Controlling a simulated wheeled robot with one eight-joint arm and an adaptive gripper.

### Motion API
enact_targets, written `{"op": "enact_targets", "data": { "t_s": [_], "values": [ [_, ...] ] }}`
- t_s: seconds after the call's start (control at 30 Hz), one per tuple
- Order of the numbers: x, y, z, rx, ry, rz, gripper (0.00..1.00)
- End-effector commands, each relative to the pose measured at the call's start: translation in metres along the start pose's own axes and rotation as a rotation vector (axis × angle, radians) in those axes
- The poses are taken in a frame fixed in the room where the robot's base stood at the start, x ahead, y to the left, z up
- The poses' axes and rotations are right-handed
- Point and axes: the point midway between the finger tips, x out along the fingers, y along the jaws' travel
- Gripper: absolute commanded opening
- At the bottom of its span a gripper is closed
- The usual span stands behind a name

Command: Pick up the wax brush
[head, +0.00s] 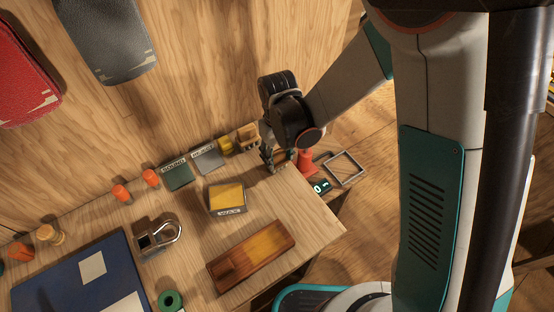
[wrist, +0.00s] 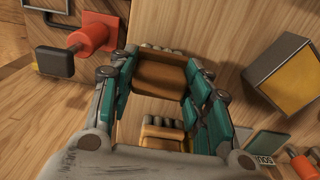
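A brown wooden brush (wrist: 160,78) with a row of pale bristle tufts lies between the fingers of my gripper (wrist: 163,68) in the wrist view. The teal-padded fingers stand apart, one on each side of it, with little room; contact is hard to make out. In the head view my gripper (head: 277,160) reaches down at the table's back right and mostly hides this brush. A second, lighter brush-like block (wrist: 163,132) shows nearer the palm in the wrist view; in the head view it stands left of my gripper (head: 247,136).
The yellow-topped wax box (head: 227,198) stands left of my gripper. A long wooden block (head: 251,257) lies in front. Bare tabletop (head: 285,212) lies between.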

Motion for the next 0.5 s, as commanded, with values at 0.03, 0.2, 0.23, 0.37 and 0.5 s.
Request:
{"op": "enact_targets", "data": {
  "t_s": [0.03, 0.2, 0.23, 0.37, 0.5],
  "values": [
    [0.0, 0.0, 0.0, 0.0, 0.0, 0.0, 0.2],
    [0.0, 0.0, 0.0, 0.0, 0.0, 0.0, 0.16],
    [0.0, 0.0, 0.0, 0.0, 0.0, 0.0, 0.16],
    [-0.003, 0.0, 0.0, 0.0, 0.0, 0.0, 0.16],
    [-0.013, 0.0, 0.0, 0.0, 0.0, 0.0, 0.16]
  ]
}}
